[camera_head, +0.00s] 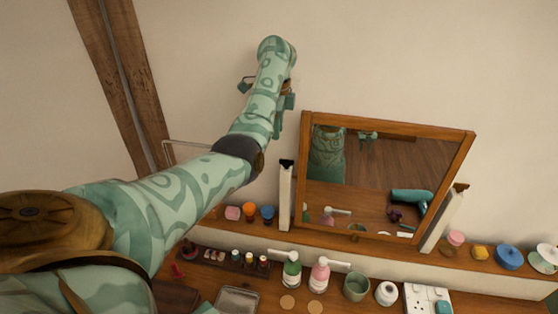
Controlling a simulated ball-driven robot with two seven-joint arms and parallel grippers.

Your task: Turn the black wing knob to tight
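A wood-framed tilting mirror (388,130) stands between two pale posts on the shelf. A small black piece (287,163) sits at the top of the left post and may be the black wing knob; its wings and setting are too small to make out. A dark brown piece (460,187) tops the right post. My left arm reaches up from the left, and its gripper (268,92) is in front of the wall, above and left of the mirror, apart from the black piece. The forearm hides much of the gripper, so its opening is unclear. My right gripper is not in view.
The shelf (393,250) holds small coloured jars at both ends. A timber beam (118,70) crosses the upper left wall. The wall above the mirror is clear.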

